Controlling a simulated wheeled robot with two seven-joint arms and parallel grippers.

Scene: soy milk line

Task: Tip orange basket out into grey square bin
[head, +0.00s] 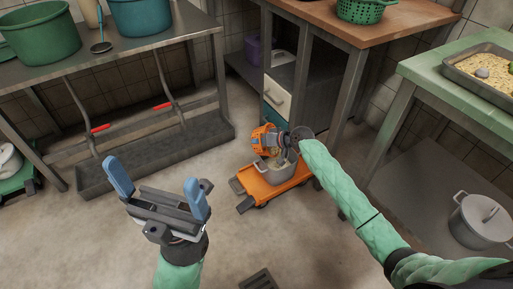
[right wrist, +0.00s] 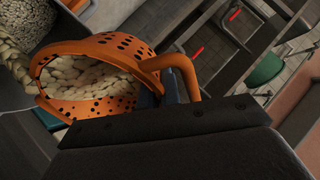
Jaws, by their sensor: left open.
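The orange basket (head: 263,138) is held by my right gripper (head: 285,141) above a grey bin (head: 279,175) on an orange trolley. In the right wrist view the perforated basket (right wrist: 108,45) is tilted, with pale beans (right wrist: 90,82) inside. Its handle (right wrist: 182,66) lies at my right gripper's dark-blue fingers (right wrist: 158,88). More beans (right wrist: 14,66) show past its rim at the left, beside a grey container with beans. The bin's exact shape is partly hidden by basket and gripper. My left gripper (head: 157,185) is open and empty over the floor.
The orange trolley (head: 262,190) stands on clear floor before a wooden-topped counter (head: 385,22). A steel table (head: 95,75) with green and blue tubs is at the left. A green table (head: 425,72) with a tray is at the right, a lidded pot (head: 480,220) beneath it.

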